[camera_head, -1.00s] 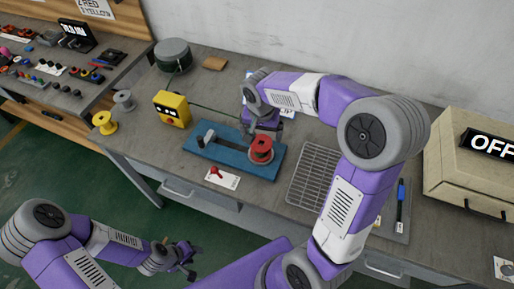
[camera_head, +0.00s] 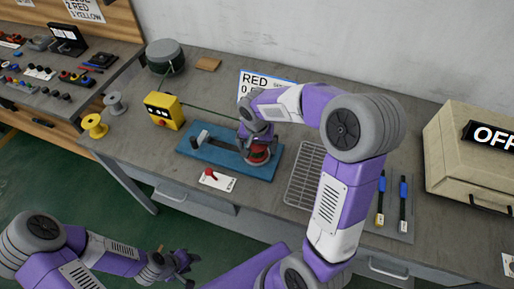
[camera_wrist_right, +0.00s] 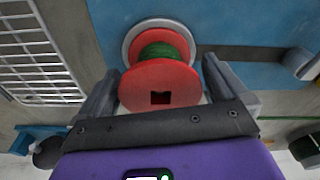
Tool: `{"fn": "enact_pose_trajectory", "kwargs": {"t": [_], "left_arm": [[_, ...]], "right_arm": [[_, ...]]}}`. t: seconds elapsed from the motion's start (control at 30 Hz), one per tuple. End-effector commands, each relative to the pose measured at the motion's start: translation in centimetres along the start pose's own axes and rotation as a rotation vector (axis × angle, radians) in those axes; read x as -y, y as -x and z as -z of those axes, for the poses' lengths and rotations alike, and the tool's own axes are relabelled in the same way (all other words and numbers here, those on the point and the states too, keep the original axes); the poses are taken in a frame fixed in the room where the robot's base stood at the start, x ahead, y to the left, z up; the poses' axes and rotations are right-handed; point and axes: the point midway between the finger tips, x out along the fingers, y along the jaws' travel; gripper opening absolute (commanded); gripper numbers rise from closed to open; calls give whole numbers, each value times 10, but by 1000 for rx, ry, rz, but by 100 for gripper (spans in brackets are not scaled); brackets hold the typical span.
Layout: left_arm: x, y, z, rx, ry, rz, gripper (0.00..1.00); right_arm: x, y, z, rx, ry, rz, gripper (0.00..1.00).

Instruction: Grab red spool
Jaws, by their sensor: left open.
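The red spool (camera_head: 257,154) with green wire on its core stands on the blue base plate (camera_head: 222,158), near its right end. In the right wrist view the spool (camera_wrist_right: 160,87) shows its red flange with a square hole, above a round grey-white disc. My right gripper (camera_head: 252,143) is over the spool, and partly hides it in the head view. Its fingers (camera_wrist_right: 160,65) are open on either side of the spool; I see no clear grip. My left gripper (camera_head: 182,266) is open and empty, low in front of the bench.
A yellow box (camera_head: 163,111), a yellow spool (camera_head: 94,126) and a grey spool (camera_head: 115,104) stand to the left. A wire rack (camera_head: 305,177) lies right of the blue plate. A card with a red switch (camera_head: 217,179) lies in front. A beige OFF box (camera_head: 470,155) stands far right.

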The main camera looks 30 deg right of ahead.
Motion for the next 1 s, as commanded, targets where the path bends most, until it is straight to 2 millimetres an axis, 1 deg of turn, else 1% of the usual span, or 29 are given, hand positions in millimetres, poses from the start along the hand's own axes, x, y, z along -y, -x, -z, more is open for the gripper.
{"fn": "enact_pose_trajectory", "kwargs": {"t": [0.03,0.3,0.33,0.53,0.63,0.77,0.9,1.0], "left_arm": [[0,0,0,0,0,0,43],[0,0,0,0,0,0,43],[0,0,0,0,0,0,43],[0,0,0,0,0,0,43],[-1,3,0,0,0,0,43],[-4,11,0,0,0,0,43],[-8,21,-1,0,0,0,43],[-10,26,-1,0,0,0,43]], "right_arm": [[0,0,0,0,0,0,94],[0,0,0,0,0,0,52],[0,1,0,0,0,0,49],[0,1,0,0,0,0,48],[0,8,1,-2,-1,1,48],[1,30,4,-4,0,3,48],[1,60,8,-3,-1,3,48],[1,78,10,-4,0,3,48]]}}
